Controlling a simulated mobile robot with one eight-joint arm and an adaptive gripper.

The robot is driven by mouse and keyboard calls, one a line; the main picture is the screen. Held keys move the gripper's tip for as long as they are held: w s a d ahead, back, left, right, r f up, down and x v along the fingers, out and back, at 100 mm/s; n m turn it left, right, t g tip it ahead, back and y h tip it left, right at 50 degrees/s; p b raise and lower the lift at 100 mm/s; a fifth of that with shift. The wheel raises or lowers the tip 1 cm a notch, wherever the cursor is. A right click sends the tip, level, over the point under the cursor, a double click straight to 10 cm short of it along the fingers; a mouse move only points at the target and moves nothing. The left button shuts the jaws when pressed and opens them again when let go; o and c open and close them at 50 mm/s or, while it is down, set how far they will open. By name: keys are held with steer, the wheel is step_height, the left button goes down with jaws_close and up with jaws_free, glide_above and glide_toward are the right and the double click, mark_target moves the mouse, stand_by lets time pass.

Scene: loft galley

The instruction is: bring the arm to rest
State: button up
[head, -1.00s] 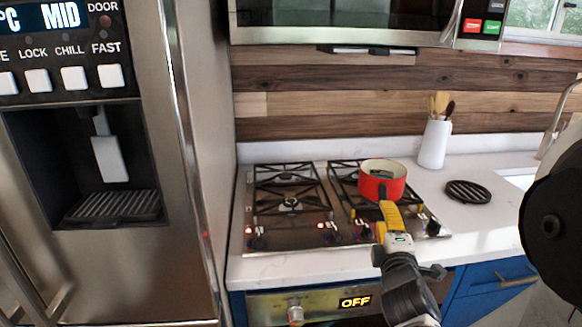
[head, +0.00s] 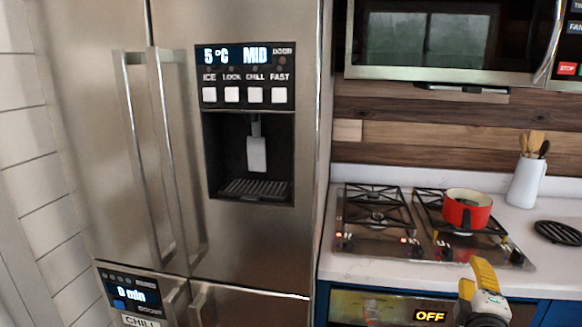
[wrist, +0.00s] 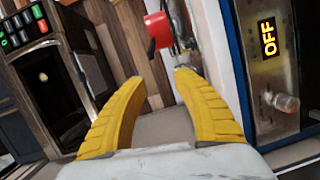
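My gripper (head: 484,272) is at the lower right of the head view, in front of the counter's front edge and apart from the red pot (head: 467,213). In the wrist view its two yellow fingers (wrist: 160,78) stand apart with nothing between them, so it is open and empty. The pot sits upright on the right part of the gas cooktop (head: 388,252); part of it shows at the top of the wrist view (wrist: 158,31).
A steel fridge (head: 90,150) with long handles fills the left. A microwave (head: 420,72) hangs above the cooktop. A white utensil crock (head: 526,184) and a black trivet (head: 559,232) are on the counter. The oven display (head: 431,316) below reads OFF.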

steer(key=s+a+f+m+g+y, duration=0.2)
steer(key=s+a+m+g+y, duration=0.2)
steer(key=a, duration=0.7)
steer(key=s+a+f+m+g+y, duration=0.3)
steer(key=s+a+m, duration=0.4)
steer(key=a, duration=0.3)
steer(key=shift+s+a+f+g+y, duration=0.15)
steer(key=shift+a+f+g+y, duration=0.15)
steer(key=shift+a+g+y, duration=0.15)
